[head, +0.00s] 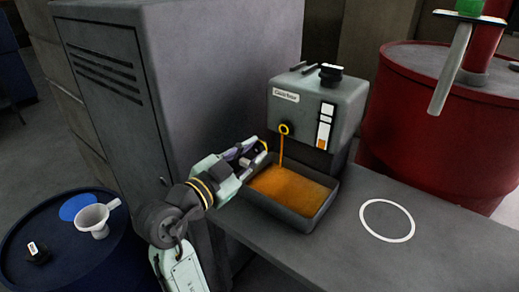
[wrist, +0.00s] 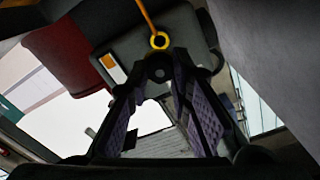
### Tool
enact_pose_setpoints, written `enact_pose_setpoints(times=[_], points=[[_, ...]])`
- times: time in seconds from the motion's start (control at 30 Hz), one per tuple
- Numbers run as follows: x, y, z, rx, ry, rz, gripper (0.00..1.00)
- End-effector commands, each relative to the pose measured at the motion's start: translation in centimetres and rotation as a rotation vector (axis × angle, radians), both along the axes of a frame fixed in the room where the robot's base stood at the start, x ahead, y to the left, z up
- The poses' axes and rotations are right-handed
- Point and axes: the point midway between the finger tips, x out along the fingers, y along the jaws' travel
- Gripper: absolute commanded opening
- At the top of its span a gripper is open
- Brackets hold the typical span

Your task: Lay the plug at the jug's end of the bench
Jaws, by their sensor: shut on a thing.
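My gripper (head: 258,154) is beside the drain of a grey box-shaped tank (head: 305,98), above the left side of the drip tray. Its fingers are shut on a small dark plug (wrist: 158,72), at the fingertips in the wrist view. The plug is mostly hidden in the head view. A yellow-ringed drain hole (head: 284,129) lets an orange stream fall into the tray (head: 325,208); the ring also shows in the wrist view (wrist: 160,40). The grey bench (head: 445,240) extends right, with a white ring mark (head: 387,220). I cannot make out a jug on the bench.
A tall grey cabinet (head: 190,80) stands behind and left of my arm. A red drum (head: 420,120) stands behind the bench. A blue drum (head: 60,265) at left carries a white funnel-like vessel (head: 93,218) and a small black item (head: 38,254). The bench right of the tray is clear.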

Motion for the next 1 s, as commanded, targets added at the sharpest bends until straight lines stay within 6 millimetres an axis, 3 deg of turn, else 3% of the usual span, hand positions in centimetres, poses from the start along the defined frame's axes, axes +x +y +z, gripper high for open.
enact_pose_setpoints(times=[0.63,1.0], points=[[-7.8,5.7,0.0,0.001,-0.001,0.003,0.0],[-8.6,6.2,0.0,0.001,-0.001,-0.001,0.0]])
